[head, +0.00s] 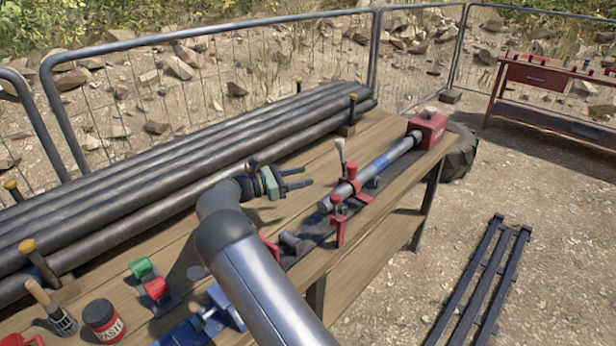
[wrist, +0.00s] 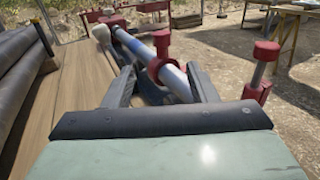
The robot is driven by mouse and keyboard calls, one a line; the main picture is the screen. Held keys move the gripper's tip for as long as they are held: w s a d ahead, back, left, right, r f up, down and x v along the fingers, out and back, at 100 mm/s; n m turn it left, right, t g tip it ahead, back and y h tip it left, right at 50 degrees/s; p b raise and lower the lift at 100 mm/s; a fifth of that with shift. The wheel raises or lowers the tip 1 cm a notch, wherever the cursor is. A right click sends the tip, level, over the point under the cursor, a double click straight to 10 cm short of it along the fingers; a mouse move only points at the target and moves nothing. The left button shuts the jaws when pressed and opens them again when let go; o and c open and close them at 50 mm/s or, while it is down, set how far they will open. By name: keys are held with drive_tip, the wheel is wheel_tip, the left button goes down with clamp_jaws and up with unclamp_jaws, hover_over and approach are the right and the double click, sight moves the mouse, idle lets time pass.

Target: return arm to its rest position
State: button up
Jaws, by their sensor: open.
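My gripper (head: 297,179) is open and empty above the wooden workbench (head: 215,264) in the head view. It is left of a steel pipe (head: 385,166) that lies in red clamps (head: 351,190), apart from it. In the wrist view my two fingers (wrist: 163,88) are spread, and the pipe (wrist: 176,80) shows beyond and between them, with a red clamp (wrist: 160,58) around it. My arm reaches in from the bottom of the head view.
Long dark pipes (head: 190,170) lie along the bench's back side, held by yellow-capped posts. A red tin (head: 102,320), a brush (head: 52,308) and a blue vise (head: 205,322) are at front left. A red box (head: 428,128) stands at the far end. Ground at right holds dark rails (head: 480,285).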

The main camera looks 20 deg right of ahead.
drive_tip(key=s+d+r+m+g+y+p, duration=0.1)
drive_tip(key=s+r+m+g+y+p, duration=0.15)
drive_tip(key=s+m+y, duration=0.65)
drive_tip(key=s+a+m+y, duration=0.3)
drive_tip(key=s, duration=0.9)
drive_tip(key=s+a+m+t+y+b, duration=0.1)
drive_tip(key=s+a+m+y, duration=0.2)
drive_tip(key=s, duration=0.9)
drive_tip(key=s+a+f+m+t+y, duration=0.1)
drive_tip(key=s+a+m+y, duration=0.2)
drive_tip(key=s, duration=0.9)
drive_tip(key=shift+s+a+b, duration=0.15)
drive_tip(key=shift+a+b, duration=0.15)
drive_tip(key=shift+a, duration=0.15)
drive_tip(key=shift+f, duration=0.1)
